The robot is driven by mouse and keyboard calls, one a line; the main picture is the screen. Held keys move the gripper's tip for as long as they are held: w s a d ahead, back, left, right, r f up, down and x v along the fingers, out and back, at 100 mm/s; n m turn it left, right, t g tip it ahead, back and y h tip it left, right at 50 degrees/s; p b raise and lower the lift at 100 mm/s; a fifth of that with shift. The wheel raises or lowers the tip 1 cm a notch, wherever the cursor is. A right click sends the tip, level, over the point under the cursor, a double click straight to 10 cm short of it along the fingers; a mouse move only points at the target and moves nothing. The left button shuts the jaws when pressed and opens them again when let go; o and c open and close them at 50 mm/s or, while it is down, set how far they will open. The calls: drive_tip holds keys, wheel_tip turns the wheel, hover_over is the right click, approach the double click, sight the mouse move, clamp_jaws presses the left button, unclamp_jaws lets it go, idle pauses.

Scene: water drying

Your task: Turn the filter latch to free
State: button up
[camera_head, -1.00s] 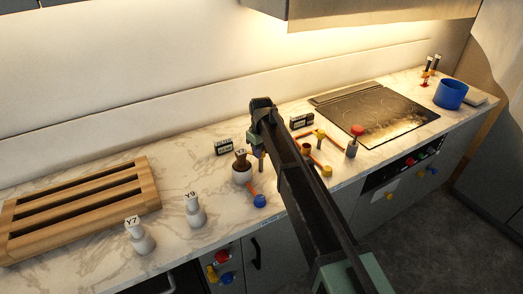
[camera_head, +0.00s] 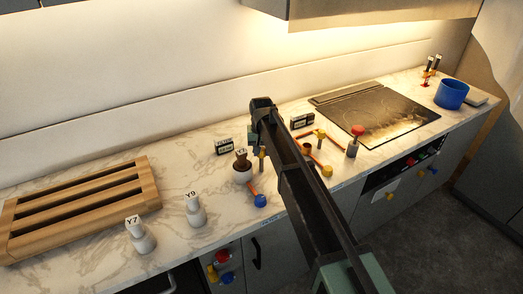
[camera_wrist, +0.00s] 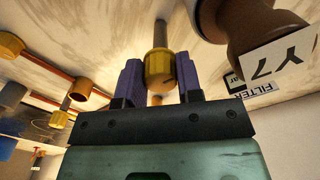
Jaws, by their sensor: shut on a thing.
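The filter latch has a yellow knob (camera_wrist: 159,70) on a grey stem, seen in the wrist view beside a black-and-white FILTER label (camera_wrist: 258,91). My gripper (camera_wrist: 158,78) is shut on this knob, with one purple finger on each side. In the head view my arm covers most of the gripper, and only part of the latch stem (camera_head: 262,158) shows beside it. The latch's exact turn angle cannot be told.
A blue knob on a red pipe (camera_head: 260,200) is in front. Yellow and red valves (camera_head: 320,134) stand right of my arm.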

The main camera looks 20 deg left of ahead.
idle(0.4)
drive_tip(key=o, duration=0.9)
wheel_tip(320, 180, up, 11)
drive_tip(key=p, duration=1.1)
drive_tip(key=shift+f, duration=0.1)
